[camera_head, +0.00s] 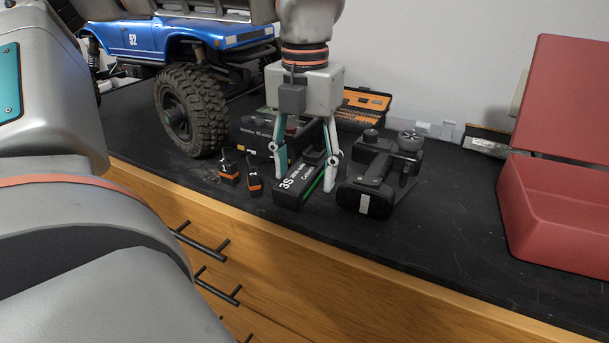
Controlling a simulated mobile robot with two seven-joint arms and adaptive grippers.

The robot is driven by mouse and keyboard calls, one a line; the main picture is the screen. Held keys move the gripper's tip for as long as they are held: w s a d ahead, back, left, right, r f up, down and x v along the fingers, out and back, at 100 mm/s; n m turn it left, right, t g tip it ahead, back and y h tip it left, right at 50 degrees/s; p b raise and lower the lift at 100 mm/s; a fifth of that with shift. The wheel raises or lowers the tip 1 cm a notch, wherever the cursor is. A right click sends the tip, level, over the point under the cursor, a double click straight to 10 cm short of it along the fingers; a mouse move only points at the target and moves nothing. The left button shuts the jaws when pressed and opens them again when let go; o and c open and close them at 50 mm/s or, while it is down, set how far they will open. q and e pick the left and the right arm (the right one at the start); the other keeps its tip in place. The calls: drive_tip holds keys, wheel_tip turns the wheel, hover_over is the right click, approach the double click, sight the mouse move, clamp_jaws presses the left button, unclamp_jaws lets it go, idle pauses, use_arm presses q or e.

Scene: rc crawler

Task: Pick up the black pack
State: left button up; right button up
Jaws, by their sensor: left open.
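The black pack (291,193) lies on the dark worktop, with white "3S" lettering and a green stripe along its side. My left gripper (304,180) points down over it from above. Its jaws are open, with one finger at the left of the pack and the other at its right. The fingers partly hide the pack, and I cannot tell whether they touch it. My right gripper is not in view.
A black device with knobs (365,200) stands close at right. A black charger box (250,133) and orange bit case (361,108) sit behind. A blue crawler (190,38) and red toolbox (558,215) flank them.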

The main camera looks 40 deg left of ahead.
use_arm(q)
drive_tip(key=c, duration=1.4)
drive_tip(key=shift+c, duration=0.2)
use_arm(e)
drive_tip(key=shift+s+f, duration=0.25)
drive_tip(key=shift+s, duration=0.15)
use_arm(q)
drive_tip(key=shift+r, duration=0.1)
drive_tip(key=shift+w+r, duration=0.1)
